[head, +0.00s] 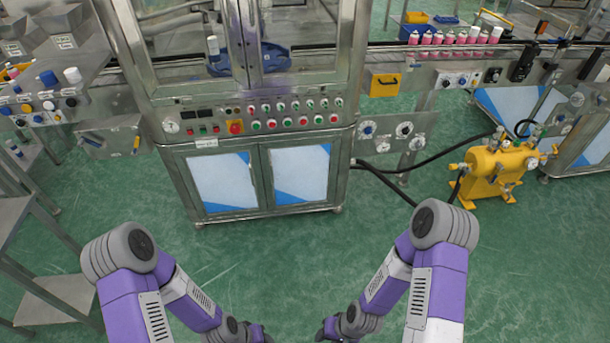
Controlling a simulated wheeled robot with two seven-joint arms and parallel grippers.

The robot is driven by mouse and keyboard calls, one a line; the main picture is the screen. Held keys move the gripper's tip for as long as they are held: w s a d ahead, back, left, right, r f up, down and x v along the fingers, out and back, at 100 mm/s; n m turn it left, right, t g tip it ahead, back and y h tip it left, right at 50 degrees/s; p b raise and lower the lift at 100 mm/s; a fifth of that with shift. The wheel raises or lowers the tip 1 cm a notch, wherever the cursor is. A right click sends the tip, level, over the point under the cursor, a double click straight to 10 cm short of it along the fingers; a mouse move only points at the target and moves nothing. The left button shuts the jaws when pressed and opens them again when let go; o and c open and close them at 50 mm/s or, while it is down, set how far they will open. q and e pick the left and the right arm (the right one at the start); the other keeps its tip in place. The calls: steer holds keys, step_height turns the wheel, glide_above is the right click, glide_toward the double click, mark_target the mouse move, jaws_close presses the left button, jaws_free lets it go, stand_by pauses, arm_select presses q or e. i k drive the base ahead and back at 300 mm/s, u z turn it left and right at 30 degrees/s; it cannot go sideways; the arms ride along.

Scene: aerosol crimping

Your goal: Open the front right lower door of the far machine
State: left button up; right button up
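A steel machine (255,135) stands ahead of me, with two lower front doors below its button panel. The right lower door (301,173) has a pale blue-and-white panel in a steel frame and looks closed. The left lower door (222,182) beside it looks closed too. My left gripper (260,334) and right gripper (327,331) are at the bottom edge, well short of the doors and touching nothing visible.
Green floor (270,250) lies clear between me and the machine. A yellow pump (492,174) stands at right, with black hoses (385,180) running to the machine. A conveyor with pink cans (450,38) is at the back right. Steel tables (60,300) stand at left.

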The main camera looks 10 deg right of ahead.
mark_target(299, 173)
steer(key=u, duration=0.1)
steer(key=i, duration=1.4)
steer(key=u, duration=0.55)
